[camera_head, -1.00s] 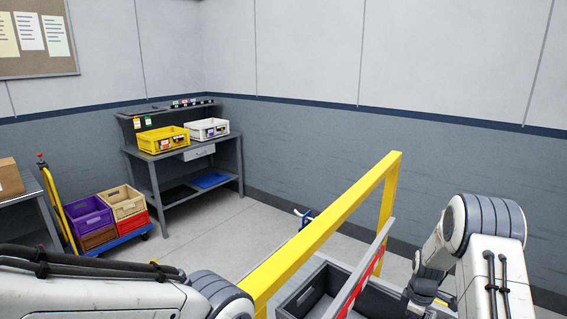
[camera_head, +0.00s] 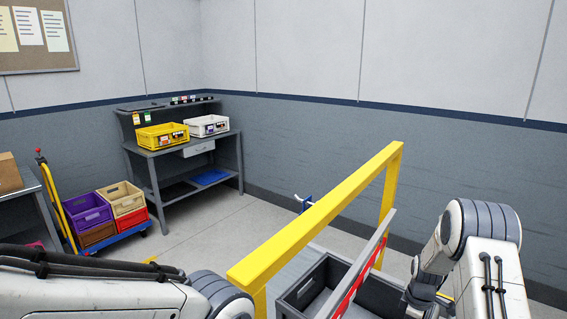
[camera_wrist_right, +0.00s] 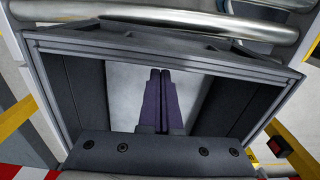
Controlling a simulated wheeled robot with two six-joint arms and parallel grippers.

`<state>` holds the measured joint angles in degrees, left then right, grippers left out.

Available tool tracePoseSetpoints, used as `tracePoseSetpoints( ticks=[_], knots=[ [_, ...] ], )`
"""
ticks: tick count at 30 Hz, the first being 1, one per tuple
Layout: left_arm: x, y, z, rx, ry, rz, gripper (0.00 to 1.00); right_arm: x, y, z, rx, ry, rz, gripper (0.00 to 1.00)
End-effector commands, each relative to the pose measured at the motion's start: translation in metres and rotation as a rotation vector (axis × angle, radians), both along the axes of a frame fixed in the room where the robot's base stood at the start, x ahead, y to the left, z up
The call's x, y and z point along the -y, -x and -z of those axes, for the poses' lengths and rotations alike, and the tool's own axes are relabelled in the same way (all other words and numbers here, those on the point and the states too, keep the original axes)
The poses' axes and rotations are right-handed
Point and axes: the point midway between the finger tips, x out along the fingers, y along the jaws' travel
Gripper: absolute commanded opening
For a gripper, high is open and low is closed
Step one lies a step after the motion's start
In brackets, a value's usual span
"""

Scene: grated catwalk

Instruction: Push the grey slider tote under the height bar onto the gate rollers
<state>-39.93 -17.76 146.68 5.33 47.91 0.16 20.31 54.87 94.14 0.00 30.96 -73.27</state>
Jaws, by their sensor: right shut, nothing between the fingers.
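The grey slider tote (camera_head: 304,291) sits low in the head view, partly cut off by the bottom edge. A grey bar with red and white marking (camera_head: 352,282), seemingly the height bar, crosses in front of it, with tote showing on both sides. In the right wrist view the open tote (camera_wrist_right: 75,95) surrounds my right gripper (camera_wrist_right: 160,72) in the picture. Its fingers are together and empty, seen over the tote's pale inside; I cannot tell whether they touch it. My left arm enters at the lower left, but its gripper is out of view.
A yellow frame (camera_head: 318,218) stands beside the tote. A metal roller or tube (camera_wrist_right: 180,22) lies beyond the tote's far rim. A workbench (camera_head: 186,150) with yellow and white crates and a trolley of coloured crates (camera_head: 135,230) stand farther back. Open floor lies between.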

Motion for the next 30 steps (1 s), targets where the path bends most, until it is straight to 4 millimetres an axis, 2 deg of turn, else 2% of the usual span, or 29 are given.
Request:
tracePoseSetpoints(
  ticks=[7, 30],
  knots=[
    [0.000, 0.000, -0.001, 0.000, 0.000, 0.000, 0.00, 0.005, 0.004, -0.001, 0.000, 0.000, 0.001, 0.00],
    [0.000, 0.000, -0.004, 0.000, 0.000, 0.000, 0.00, 0.061, 0.047, 0.000, -0.002, 0.000, 0.003, 0.00]
  ],
)
